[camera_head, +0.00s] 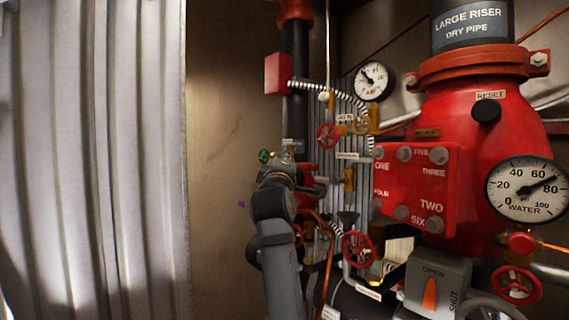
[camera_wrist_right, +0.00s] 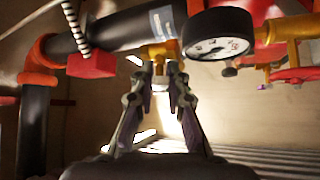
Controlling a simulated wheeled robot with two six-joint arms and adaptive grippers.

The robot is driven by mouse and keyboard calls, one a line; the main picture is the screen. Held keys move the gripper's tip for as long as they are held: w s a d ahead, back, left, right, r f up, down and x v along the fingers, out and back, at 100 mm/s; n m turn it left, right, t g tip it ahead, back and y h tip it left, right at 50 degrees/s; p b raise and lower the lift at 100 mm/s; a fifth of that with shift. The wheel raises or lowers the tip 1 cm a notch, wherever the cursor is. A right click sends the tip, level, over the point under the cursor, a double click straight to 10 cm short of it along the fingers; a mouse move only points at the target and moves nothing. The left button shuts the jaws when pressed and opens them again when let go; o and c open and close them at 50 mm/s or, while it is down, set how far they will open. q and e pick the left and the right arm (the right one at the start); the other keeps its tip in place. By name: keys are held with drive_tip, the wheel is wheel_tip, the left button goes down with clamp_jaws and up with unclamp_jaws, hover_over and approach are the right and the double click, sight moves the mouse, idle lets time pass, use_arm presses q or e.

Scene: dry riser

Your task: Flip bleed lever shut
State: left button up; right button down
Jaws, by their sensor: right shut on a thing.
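My right gripper (camera_wrist_right: 160,78) reaches up to a small brass valve (camera_wrist_right: 164,52) on the black pipe, beside the pipe's grey-blue label. Its fingertips are closed in on a small part below the brass body, which seems to be the bleed lever; the fingers hide most of it, and I cannot tell its angle. In the head view the right gripper (camera_head: 287,165) is seen from behind at the black pipe (camera_head: 296,85), with a small green handle (camera_head: 264,156) just left of it. My left gripper is not in view.
A pressure gauge (camera_wrist_right: 218,45) sits close to the right of the fingers in the wrist view. A red box (camera_wrist_right: 92,64) hangs at left. The red riser valve (camera_head: 470,130), a red handwheel (camera_head: 358,248) and an OPEN/SHUT handle (camera_head: 430,294) stand at right. Corrugated sheeting (camera_head: 95,150) is left.

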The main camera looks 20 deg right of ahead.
idle(0.3)
drive_tip(key=c, duration=1.3)
unclamp_jaws()
drive_tip(key=shift+f, duration=0.1)
